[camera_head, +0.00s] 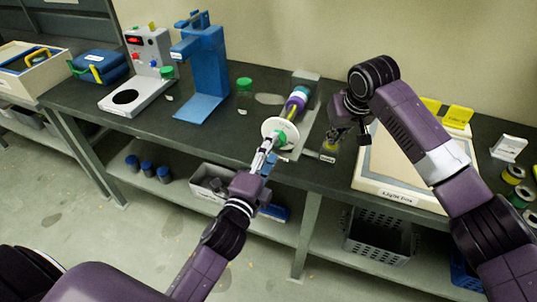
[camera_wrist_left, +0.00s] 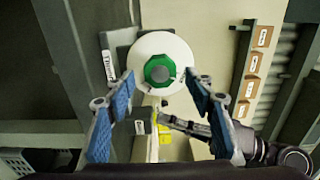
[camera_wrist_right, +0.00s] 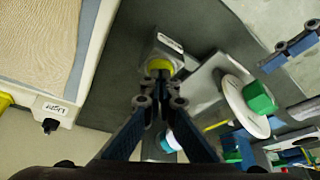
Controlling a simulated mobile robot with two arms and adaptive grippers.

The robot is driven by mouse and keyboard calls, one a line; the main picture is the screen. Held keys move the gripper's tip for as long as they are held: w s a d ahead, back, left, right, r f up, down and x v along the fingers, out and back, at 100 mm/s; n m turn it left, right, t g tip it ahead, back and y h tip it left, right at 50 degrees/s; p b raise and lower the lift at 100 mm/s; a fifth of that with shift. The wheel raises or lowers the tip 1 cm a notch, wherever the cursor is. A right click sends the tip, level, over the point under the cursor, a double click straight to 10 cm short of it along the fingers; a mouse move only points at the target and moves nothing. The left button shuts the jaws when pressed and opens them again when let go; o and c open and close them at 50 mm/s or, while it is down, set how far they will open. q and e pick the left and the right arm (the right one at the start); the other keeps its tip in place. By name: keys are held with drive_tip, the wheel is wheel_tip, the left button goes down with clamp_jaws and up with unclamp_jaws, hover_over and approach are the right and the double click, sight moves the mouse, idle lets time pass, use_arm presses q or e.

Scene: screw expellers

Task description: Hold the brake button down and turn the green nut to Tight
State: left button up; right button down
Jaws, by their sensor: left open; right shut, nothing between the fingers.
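The green nut (camera_head: 281,139) sits at the centre of the white disc (camera_head: 270,126) on the screw expeller's front end. The left wrist view shows the green nut (camera_wrist_left: 160,69) face on. My left gripper (camera_head: 266,150) is open in front of it; its blue-padded fingers (camera_wrist_left: 163,98) stand apart, below and either side of the nut, not clearly touching it. The yellow brake button (camera_wrist_right: 158,65) stands on a small grey labelled block (camera_wrist_right: 166,50) beside the expeller. My right gripper (camera_wrist_right: 160,102) is shut and empty, its tips close to the button; contact cannot be told.
A light box (camera_head: 400,180) lies right of the button. A blue press (camera_head: 203,70) and a green-capped jar (camera_head: 244,90) stand left of the expeller on the dark bench (camera_head: 160,125). A label (camera_wrist_left: 108,65) stands beside the disc. A shelf runs below the bench.

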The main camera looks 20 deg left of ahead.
use_arm(q)
drive_tip(key=shift+w, duration=1.95)
idle(0.6)
drive_tip(key=shift+s, duration=0.2)
drive_tip(key=shift+c, duration=0.5)
